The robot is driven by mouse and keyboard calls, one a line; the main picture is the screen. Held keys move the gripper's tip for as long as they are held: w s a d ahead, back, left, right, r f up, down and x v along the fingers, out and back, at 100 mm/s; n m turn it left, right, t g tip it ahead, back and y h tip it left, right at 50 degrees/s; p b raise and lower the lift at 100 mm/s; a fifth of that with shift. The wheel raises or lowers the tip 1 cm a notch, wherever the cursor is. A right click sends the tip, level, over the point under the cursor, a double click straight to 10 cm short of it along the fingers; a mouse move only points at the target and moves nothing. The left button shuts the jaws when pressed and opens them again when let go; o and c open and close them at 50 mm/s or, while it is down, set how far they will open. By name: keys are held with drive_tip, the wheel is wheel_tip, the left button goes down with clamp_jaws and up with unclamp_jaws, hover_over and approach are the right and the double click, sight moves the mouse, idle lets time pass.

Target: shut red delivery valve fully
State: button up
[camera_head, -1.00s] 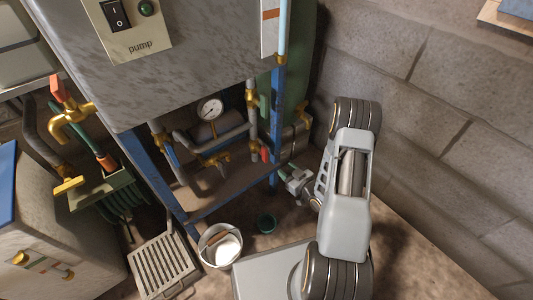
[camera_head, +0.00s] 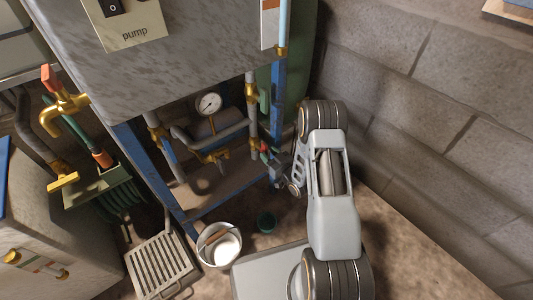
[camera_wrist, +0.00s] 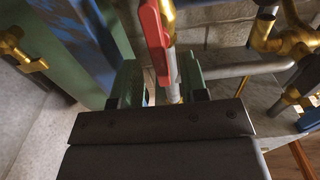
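The red valve handle (camera_head: 264,147) shows small on the pipework under the grey tank in the head view, partly covered by my gripper. In the wrist view the red handle (camera_wrist: 156,38) is a long lever lying along a pipe with brass fittings. My gripper (camera_wrist: 158,82) has its two green fingers apart, one on each side of the pipe just below the lever. Whether a finger touches the lever or pipe cannot be told. My gripper (camera_head: 274,160) is beside the valve in the head view.
A blue frame post (camera_head: 278,100) stands close to my gripper. A pressure gauge (camera_head: 208,104) and brass fittings (camera_head: 215,156) are to the left. A brass tap with an orange-red lever (camera_head: 50,78) is far left. A white bucket (camera_head: 219,245) and grate (camera_head: 160,265) stand on the floor.

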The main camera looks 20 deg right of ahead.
drive_tip(key=shift+x, duration=1.1)
drive_tip(key=shift+d, duration=0.1)
clamp_jaws()
